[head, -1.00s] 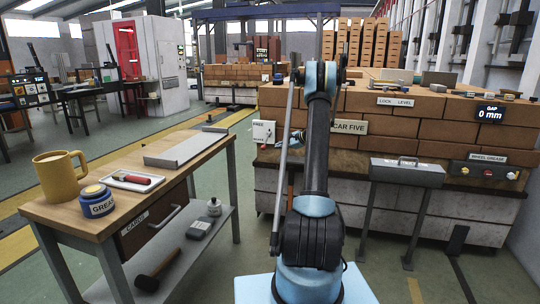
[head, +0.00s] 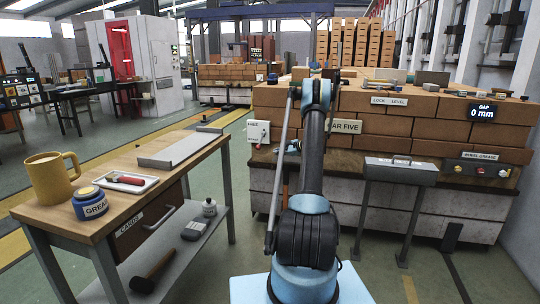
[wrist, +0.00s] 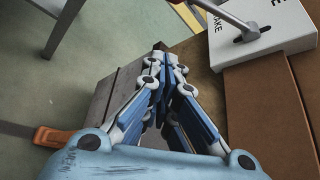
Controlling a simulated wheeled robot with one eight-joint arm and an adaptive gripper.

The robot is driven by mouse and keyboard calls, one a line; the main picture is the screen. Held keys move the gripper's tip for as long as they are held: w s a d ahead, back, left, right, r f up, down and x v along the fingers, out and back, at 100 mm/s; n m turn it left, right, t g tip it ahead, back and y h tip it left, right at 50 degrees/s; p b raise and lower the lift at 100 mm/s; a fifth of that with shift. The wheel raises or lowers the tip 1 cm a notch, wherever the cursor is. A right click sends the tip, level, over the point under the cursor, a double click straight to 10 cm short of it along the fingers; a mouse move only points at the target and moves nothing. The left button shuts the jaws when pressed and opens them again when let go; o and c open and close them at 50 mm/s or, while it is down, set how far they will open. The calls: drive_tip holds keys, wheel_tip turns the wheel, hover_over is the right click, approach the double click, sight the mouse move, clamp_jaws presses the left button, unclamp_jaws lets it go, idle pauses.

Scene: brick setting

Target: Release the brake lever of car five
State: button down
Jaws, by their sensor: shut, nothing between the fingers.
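The white brake box (head: 258,132) is fixed to the left end of the brick-loaded car marked CAR FIVE (head: 343,126). In the wrist view, the box (wrist: 268,32) is at the upper right, with part of its BRAKE lettering showing. The metal brake lever (wrist: 226,16) comes out of a dark slot and slants up and left to the frame's top edge. A bit of red shows near its end, mostly cut off. My gripper (wrist: 168,82) is shut and empty, below and left of the lever and apart from it. In the head view my arm partly hides it.
A grey toolbox (head: 400,171) on a stand is in front of the car. Open floor lies between bench and car.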

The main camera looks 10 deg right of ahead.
drive_tip(key=x, duration=1)
drive_tip(key=shift+s+a+r, duration=0.25)
drive_tip(key=shift+s+r, duration=0.1)
drive_tip(key=shift+r, duration=0.2)
drive_tip(key=shift+s+a+r, duration=0.3)
drive_tip(key=shift+s+r, duration=0.05)
drive_tip(key=shift+r, duration=0.25)
drive_tip(key=shift+s+a+r, duration=0.25)
drive_tip(key=shift+s+r, duration=0.1)
drive_tip(key=shift+r, duration=0.2)
drive_tip(key=shift+a, duration=0.1)
